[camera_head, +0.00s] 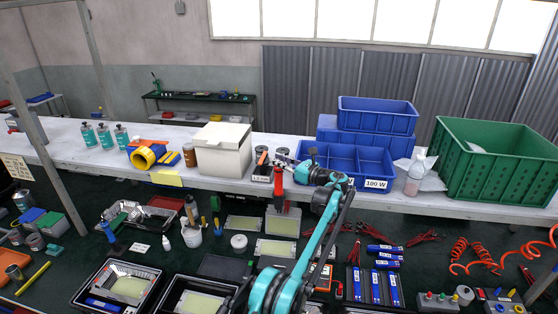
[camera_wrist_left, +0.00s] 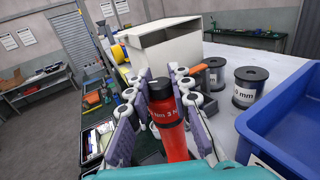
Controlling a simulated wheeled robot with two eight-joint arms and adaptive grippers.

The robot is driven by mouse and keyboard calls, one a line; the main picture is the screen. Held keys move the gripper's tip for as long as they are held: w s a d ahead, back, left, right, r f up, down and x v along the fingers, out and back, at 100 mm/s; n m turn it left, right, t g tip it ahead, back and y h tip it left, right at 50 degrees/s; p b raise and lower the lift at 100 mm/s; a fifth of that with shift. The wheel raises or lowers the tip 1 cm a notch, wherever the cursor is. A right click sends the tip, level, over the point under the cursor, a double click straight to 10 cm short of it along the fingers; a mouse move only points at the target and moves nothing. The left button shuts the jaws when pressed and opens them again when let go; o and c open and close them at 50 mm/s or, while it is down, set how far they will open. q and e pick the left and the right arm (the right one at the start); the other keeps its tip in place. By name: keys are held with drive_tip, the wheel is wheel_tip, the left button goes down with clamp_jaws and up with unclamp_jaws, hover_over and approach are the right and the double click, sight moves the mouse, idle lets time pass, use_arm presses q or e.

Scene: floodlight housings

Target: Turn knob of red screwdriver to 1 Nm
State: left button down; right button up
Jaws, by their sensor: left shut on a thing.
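The red screwdriver (camera_wrist_left: 174,142) has a dark knob (camera_wrist_left: 159,88) at its top end and white lettering on its body, of which only part is readable. In the left wrist view it stands between the two finger pads of my left gripper (camera_wrist_left: 157,95), which is shut on it. In the head view the red screwdriver (camera_head: 278,183) is upright in front of the white bench, with my teal left arm to its right. The knob's setting is too small to read. My right gripper is not in view.
A white box (camera_head: 222,150) and wire spools (camera_wrist_left: 250,86) stand on the bench close by. Blue bins (camera_head: 340,163) are to the right, with a green crate (camera_head: 500,160) beyond. The lower workbench is crowded with housings, tools and cables.

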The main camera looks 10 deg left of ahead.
use_arm(q)
drive_tip(key=c, duration=1.3)
unclamp_jaws()
drive_tip(key=shift+c, duration=0.2)
drive_tip(key=shift+d, duration=0.1)
drive_tip(key=v, duration=1.2)
